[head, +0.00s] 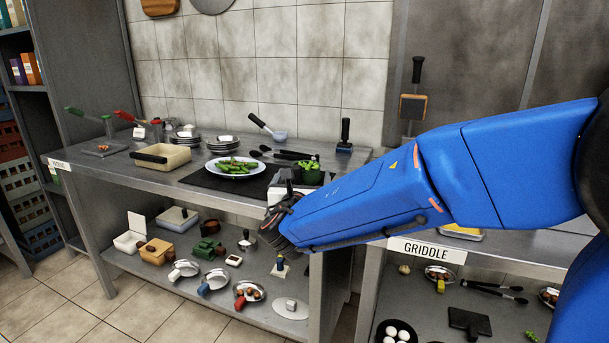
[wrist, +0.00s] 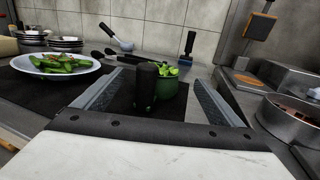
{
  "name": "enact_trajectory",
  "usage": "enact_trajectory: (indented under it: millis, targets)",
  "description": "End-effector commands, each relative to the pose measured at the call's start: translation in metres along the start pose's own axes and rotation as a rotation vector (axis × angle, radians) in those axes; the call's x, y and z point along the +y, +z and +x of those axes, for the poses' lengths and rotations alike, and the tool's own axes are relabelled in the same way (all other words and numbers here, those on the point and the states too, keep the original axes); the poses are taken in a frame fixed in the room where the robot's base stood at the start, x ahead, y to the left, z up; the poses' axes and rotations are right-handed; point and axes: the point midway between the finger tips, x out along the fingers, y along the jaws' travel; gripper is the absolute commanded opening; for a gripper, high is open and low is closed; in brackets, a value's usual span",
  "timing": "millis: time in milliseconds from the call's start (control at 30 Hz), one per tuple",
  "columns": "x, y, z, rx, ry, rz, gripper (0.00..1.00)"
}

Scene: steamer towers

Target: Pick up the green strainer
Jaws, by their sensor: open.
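The green strainer appears to be the round green vessel (wrist: 169,88) with a thick dark handle (wrist: 145,88) toward me and bright green pieces on top. It stands on the dark mat, and also shows in the head view (head: 311,175). My gripper (wrist: 158,79) is open, one finger on each side of the handle and vessel in the wrist view, with gaps on both sides. No contact is visible. In the head view my gripper (head: 287,192) is in front of the vessel, hiding its lower part.
A white plate of green vegetables (head: 235,166) stands left on the mat (head: 205,181). Dark utensils (head: 292,155) lie behind the strainer. A black-handled tool (head: 345,134) stands at the back. A round metal pan (wrist: 291,112) is at right.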

Motion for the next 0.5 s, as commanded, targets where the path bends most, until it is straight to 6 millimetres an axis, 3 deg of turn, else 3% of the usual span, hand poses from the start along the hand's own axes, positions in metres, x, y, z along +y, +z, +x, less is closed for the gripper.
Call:
enact_trajectory:
  millis: [167,500]
  targets:
    - [0.001,-0.001,0.008,0.000,0.000,-0.001,0.90]
    - [0.002,-0.002,0.050,0.000,-0.001,0.000,0.90]
